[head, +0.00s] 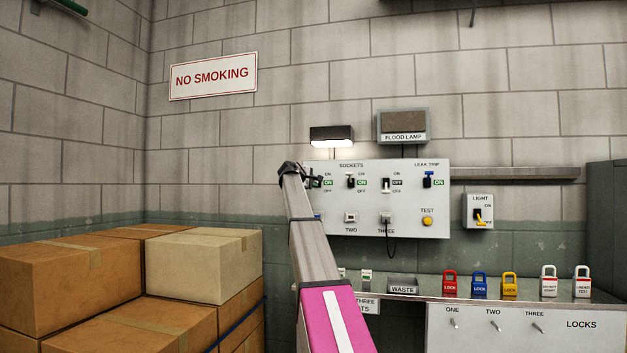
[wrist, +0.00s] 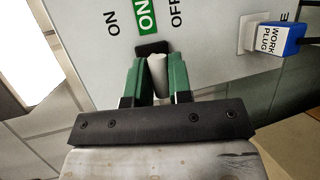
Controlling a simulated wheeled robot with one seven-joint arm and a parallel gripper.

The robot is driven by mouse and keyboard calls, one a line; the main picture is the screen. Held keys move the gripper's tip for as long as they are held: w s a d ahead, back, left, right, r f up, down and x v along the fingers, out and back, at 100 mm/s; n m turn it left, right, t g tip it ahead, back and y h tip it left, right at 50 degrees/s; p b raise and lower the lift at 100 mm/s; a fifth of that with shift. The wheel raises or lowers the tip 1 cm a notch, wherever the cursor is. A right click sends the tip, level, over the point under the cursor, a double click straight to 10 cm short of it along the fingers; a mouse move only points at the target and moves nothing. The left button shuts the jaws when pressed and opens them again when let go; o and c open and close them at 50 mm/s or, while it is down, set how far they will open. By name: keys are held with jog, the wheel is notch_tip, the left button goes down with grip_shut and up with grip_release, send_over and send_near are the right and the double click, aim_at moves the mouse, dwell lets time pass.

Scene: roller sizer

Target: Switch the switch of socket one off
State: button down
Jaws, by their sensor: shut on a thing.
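The socket panel (head: 405,222) hangs on the wall, with socket one's switch at its left end, mostly hidden by my arm in the head view. In the wrist view, the switch's pale lever (wrist: 157,72) stands out from a black base (wrist: 152,47). My gripper (wrist: 156,82) is shut on the lever, a green finger on either side; it also shows at the panel's left end in the head view (head: 307,177). The green indicator (wrist: 148,16) beside the switch reads ON. The lever's exact tilt is hard to tell.
A blue work plug (wrist: 291,39) sits in the socket near the switch. Switches two (head: 350,181) and three (head: 386,186) are to the right. Coloured locks (head: 480,285) stand on the shelf below; stacked boxes (head: 205,265) fill the left.

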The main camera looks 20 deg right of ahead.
jog(key=shift+w+d+f+m+t+h, duration=0.15)
jog(key=shift+f+m+t+h, duration=0.45)
jog(key=shift+f+h, duration=0.35)
jog(key=shift+w+d+f+m+t+h, duration=0.1)
jog(key=shift+w+f+m+t+h, duration=0.1)
jog(key=shift+f+m+t+h, duration=0.65)
jog(key=shift+w+d+f+m+t+h, duration=0.25)
jog(key=shift+f+h, duration=0.35)
jog(key=shift+h, duration=0.7)
jog(key=shift+s+a, duration=0.1)
jog(key=shift+a, duration=0.05)
jog(key=c, duration=1.1)
grip_release()
jog(key=v, duration=1)
jog(key=shift+s+a+f, duration=0.1)
jog(key=shift+a+f, duration=0.1)
jog(key=shift+f, duration=0.05)
